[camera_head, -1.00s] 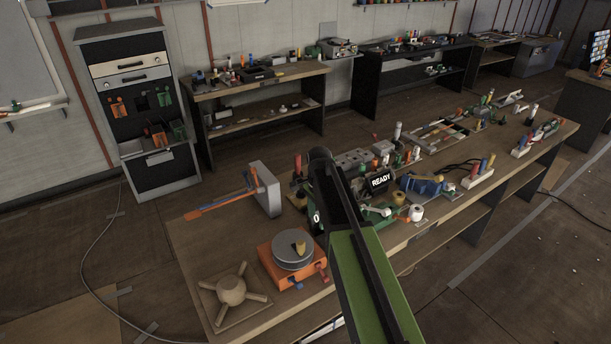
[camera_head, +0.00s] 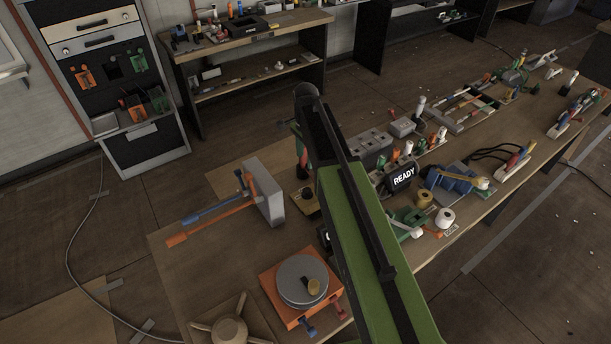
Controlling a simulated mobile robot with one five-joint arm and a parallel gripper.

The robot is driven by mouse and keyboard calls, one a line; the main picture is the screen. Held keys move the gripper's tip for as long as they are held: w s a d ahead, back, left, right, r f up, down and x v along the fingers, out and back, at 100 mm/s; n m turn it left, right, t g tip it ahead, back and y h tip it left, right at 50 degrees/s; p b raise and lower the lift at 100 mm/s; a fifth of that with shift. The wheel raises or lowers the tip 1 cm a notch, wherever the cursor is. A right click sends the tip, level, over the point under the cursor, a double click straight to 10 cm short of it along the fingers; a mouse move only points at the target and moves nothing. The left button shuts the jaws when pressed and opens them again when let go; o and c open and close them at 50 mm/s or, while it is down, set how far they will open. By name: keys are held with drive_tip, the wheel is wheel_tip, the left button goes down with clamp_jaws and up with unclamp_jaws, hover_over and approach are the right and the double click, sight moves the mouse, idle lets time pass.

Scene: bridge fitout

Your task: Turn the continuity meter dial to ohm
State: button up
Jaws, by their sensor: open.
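An orange box (camera_head: 271,287) with a large round grey dial (camera_head: 297,272) on top stands near the front edge of the bench. It looks like the continuity meter, though no ohm mark is readable. A blue and a dark red terminal stick out at the box's front. My green and black arm rises from the lower right, just right of the box, and does not cover the dial. My gripper cannot be made out; the arm may hide it.
A grey block (camera_head: 268,192) with blue and orange bars stands behind the box. A wooden spoked piece (camera_head: 229,330) is at its lower left. A black READY display (camera_head: 403,178) and several small parts crowd the bench to the right. Bare bench top (camera_head: 195,262) lies left of the box.

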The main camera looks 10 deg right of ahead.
drive_tip(key=b, duration=1.8)
approach(307, 189)
wheel_tip(307, 189, down, 9)
drive_tip(key=shift+s+r, duration=0.1)
drive_tip(key=shift+r+p, duration=0.1)
drive_tip(key=shift+p, duration=0.2)
